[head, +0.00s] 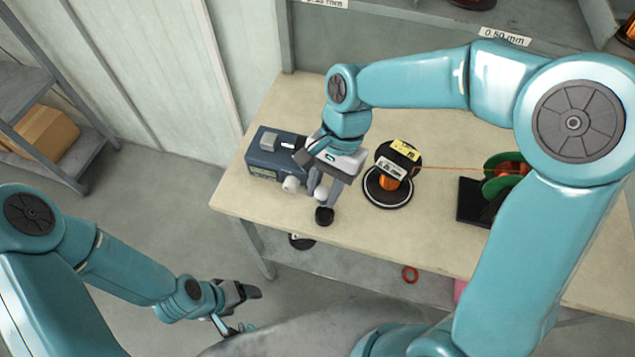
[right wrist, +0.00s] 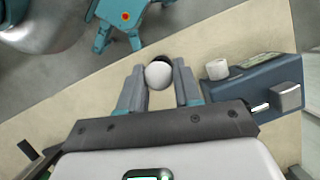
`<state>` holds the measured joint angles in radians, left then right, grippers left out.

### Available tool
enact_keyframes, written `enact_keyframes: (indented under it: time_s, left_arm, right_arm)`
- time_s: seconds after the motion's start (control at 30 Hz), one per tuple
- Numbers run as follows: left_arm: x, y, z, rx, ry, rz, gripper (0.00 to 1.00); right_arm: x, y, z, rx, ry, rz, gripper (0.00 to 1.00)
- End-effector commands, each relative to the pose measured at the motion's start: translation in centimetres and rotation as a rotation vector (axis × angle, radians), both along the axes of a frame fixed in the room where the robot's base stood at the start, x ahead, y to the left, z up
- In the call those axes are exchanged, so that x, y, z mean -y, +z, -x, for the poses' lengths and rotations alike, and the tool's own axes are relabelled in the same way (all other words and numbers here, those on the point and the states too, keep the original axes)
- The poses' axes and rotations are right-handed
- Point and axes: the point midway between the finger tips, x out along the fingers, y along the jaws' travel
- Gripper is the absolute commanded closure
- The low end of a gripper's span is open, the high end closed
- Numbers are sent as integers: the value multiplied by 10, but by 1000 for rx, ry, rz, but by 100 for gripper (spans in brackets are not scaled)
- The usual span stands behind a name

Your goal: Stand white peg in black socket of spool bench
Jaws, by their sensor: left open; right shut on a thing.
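My right gripper (head: 318,188) is shut on the white peg (head: 321,194) over the front left of the spool bench (head: 262,208). In the right wrist view the peg's round white end (right wrist: 158,75) sits between the two fingers (right wrist: 158,88). The black socket (head: 324,216) stands near the bench's front edge, just below the peg in the head view. In the right wrist view the peg covers most of the socket (right wrist: 157,61). I cannot tell whether the peg touches it. My left gripper (head: 238,308) is open and empty, low in front of the bench.
A blue box (head: 262,165) with a white knob (head: 291,184) stands left of my right gripper. A labelled spool on a black round base (head: 388,198) stands to the right. A wire (head: 450,169) runs from it to a green-flanged spool (head: 497,176).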

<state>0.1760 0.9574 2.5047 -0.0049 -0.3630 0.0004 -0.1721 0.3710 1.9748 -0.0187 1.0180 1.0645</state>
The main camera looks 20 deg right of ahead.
Motion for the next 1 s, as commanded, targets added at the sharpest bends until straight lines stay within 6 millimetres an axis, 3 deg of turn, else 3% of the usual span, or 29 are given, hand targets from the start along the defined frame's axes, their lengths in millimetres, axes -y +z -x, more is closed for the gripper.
enact_keyframes:
  time_s: [0.63, 1.0]
  left_arm:
    - [0, -35, 0, 0, 0, 0, 22]
    - [0, -37, 0, 0, 0, 0, 22]
  right_arm:
    - [3, -37, 1, -19, -5, -18, 91]
    - [1, -40, 0, -18, -5, -19, 91]
